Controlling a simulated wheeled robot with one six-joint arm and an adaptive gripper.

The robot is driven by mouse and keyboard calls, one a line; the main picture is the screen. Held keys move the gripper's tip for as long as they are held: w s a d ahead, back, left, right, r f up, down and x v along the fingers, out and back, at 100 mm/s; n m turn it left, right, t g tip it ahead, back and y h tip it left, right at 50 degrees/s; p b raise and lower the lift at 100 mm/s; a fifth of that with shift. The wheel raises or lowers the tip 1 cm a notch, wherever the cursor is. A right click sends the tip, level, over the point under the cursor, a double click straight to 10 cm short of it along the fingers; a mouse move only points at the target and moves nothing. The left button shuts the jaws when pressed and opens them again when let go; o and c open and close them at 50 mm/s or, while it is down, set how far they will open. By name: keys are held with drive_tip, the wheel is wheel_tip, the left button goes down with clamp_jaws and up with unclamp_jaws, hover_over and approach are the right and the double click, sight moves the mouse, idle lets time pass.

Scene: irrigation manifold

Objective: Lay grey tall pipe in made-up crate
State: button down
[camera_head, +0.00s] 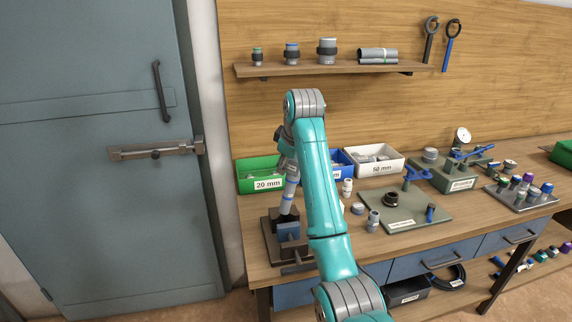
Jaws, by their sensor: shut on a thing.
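My gripper (290,172) points down at the left end of the bench, partly hidden by my teal arm. It is shut on a grey tall pipe (287,205) with a blue band. The pipe is nearly upright, its lower end at a dark vise (289,232) with a blue part; I cannot tell whether the vise grips it. I see no crate labelled made-up. A green crate labelled 20 mm (258,188), a blue crate (341,157) mostly behind my arm, and a white crate labelled 50 mm (378,170) stand along the back.
A gauge stand (445,178) and a tray of coloured caps (520,195) are at right. A shelf (330,68) hangs above. Another green crate edge (562,151) shows far right.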

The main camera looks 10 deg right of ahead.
drive_tip(key=shift+r, duration=3.45)
